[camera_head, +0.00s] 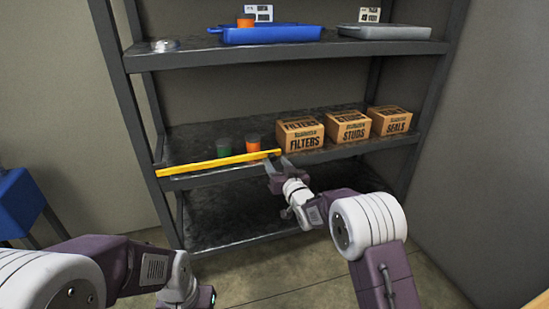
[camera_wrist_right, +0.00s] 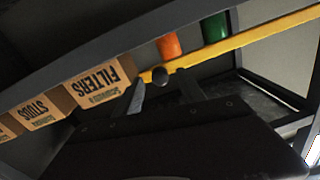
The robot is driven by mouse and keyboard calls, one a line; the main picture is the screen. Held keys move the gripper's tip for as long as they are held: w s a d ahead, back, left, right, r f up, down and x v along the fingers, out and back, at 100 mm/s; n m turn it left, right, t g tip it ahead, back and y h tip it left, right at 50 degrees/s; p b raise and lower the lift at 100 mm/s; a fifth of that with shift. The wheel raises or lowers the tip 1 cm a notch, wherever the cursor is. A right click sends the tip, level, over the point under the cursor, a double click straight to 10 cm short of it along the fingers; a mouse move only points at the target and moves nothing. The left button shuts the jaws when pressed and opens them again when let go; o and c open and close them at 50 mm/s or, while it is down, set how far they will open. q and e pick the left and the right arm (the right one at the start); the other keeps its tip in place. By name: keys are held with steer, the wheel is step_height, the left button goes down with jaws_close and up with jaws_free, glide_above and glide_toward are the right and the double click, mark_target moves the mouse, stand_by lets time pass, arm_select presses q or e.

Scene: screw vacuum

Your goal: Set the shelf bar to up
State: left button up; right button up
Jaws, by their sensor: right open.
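The yellow shelf bar (camera_head: 215,163) runs along the left part of the middle shelf's front edge, roughly parallel to it and in front of the cups. It also shows in the right wrist view (camera_wrist_right: 262,36), with a dark round knob (camera_wrist_right: 160,77) near one end. My right gripper (camera_head: 276,165) is open at the bar's right end. In the wrist view its fingers (camera_wrist_right: 162,92) are on either side of the knob; whether they touch it I cannot tell. My left arm shows at the lower left, but its fingers are out of view.
The middle shelf (camera_head: 190,141) holds a green cup (camera_head: 223,147), an orange cup (camera_head: 253,142) and boxes of filters (camera_head: 301,135), studs (camera_head: 348,127) and seals (camera_head: 390,121). The top shelf holds a blue tray (camera_head: 270,35) and a grey tray (camera_head: 384,32). The bottom shelf (camera_head: 225,225) looks empty.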

steer(key=shift+x, duration=0.95)
jaws_close()
stand_by(0.7)
